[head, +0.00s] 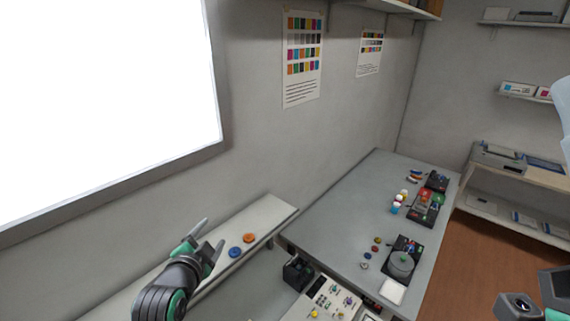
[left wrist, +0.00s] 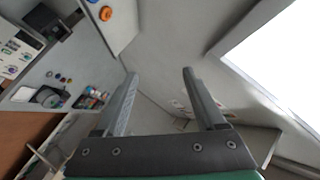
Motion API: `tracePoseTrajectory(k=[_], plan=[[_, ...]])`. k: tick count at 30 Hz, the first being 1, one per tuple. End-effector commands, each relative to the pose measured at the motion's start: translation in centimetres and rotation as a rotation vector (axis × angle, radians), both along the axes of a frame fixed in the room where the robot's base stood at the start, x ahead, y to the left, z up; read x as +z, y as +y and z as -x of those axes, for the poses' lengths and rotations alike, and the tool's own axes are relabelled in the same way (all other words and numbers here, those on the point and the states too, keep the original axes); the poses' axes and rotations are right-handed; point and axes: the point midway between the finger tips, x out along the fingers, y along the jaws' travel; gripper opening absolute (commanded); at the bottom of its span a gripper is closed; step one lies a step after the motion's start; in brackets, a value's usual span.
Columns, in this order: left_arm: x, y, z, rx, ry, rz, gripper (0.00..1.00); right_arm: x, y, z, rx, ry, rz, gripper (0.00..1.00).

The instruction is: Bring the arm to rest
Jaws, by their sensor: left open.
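My left gripper (head: 208,240) is open and empty in the head view, raised in front of the narrow wall shelf at the lower left. Its two fingers also show spread apart in the left wrist view (left wrist: 159,75), with nothing between them. A blue disc (head: 235,252) and an orange disc (head: 249,238) lie on the shelf just right of the gripper. In the left wrist view the orange disc (left wrist: 105,13) shows near the top. A dark and pale part of my body shows at the lower right of the head view, but no right fingertips can be made out.
A narrow shelf (head: 275,210) runs along the wall under a bright window (head: 100,90). A grey table (head: 330,225) holds dark trays (head: 400,262), small coloured parts and a white pad (head: 392,291). A control panel (head: 330,300) stands in front.

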Motion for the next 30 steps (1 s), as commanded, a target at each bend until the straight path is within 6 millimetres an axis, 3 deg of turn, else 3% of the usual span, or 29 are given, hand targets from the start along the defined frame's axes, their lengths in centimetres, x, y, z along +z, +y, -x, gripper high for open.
tracePoseTrajectory(k=[1, 5, 9, 12, 15, 18, 19, 22, 28, 30], plan=[[4.7, -0.3, 0.3, 0.007, -0.107, 0.042, 0.72, 0.0, 0.0, 0.0, 0.0, 0.0, 0.0, 0.0], [16.0, -0.8, 3.2, 0.014, -0.372, 0.179, 0.72, 0.0, 0.0, 0.0, 0.0, 0.0, 0.0, 0.0], [26.8, -1.1, 9.4, -0.015, -0.652, 0.357, 0.72, 0.0, 0.0, 0.0, 0.0, 0.0, 0.0, 0.0], [33.0, -1.0, 15.6, -0.066, -0.845, 0.505, 0.72, 0.0, 0.0, 0.0, 0.0, 0.0, 0.0, 0.0], [37.3, -0.8, 21.8, -0.136, -1.001, 0.659, 0.72, 0.0, 0.0, 0.0, 0.0, 0.0, 0.0, 0.0], [39.4, -0.6, 26.5, -0.215, -1.091, 0.824, 0.72, 0.0, 0.0, 0.0, 0.0, 0.0, 0.0, 0.0], [39.6, -0.6, 26.9, -0.232, -1.089, 0.879, 0.72, 0.0, 0.0, 0.0, 0.0, 0.0, 0.0, 0.0], [39.5, -0.6, 26.5, -0.254, -1.06, 0.98, 0.72, 0.0, 0.0, 0.0, 0.0, 0.0, 0.0, 0.0], [39.4, -0.6, 26.5, -0.258, -1.054, 1.001, 0.72, 0.0, 0.0, 0.0, 0.0, 0.0, 0.0, 0.0], [37.5, -0.6, 26.4, -0.258, -1.054, 1.0, 0.72, -1.9, 0.0, 0.0, 0.0, -0.001, 0.0, 0.0]])
